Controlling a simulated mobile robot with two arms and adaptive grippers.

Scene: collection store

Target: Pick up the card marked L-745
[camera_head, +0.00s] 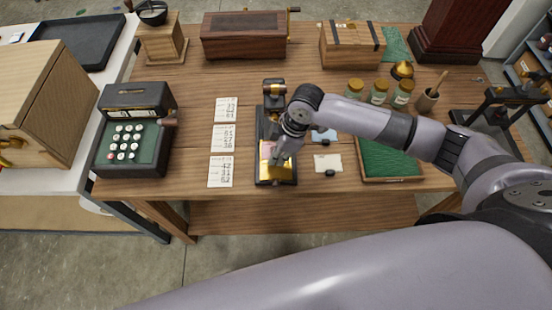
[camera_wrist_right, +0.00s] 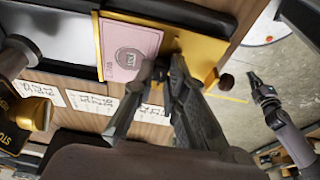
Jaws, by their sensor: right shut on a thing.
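A pink card (camera_wrist_right: 130,48) with a round printed emblem lies at the gold plate of a dark press-like device; I cannot read its marking. In the head view the pink card (camera_head: 268,150) shows beside my right gripper (camera_head: 281,158), over the gold plate (camera_head: 276,171). In the right wrist view my right gripper (camera_wrist_right: 163,70) is shut on the card's edge. The card's gripped edge is partly hidden by the fingers. What looks like my left gripper (camera_wrist_right: 262,90) shows small over the floor in the right wrist view; its fingers are unclear.
Several paper slips with numbers (camera_head: 222,138) lie left of the device. Another card (camera_head: 328,162) with a dark weight and a green-lined tray (camera_head: 388,165) lie to the right. Jars (camera_head: 378,93) and wooden boxes (camera_head: 245,38) stand behind.

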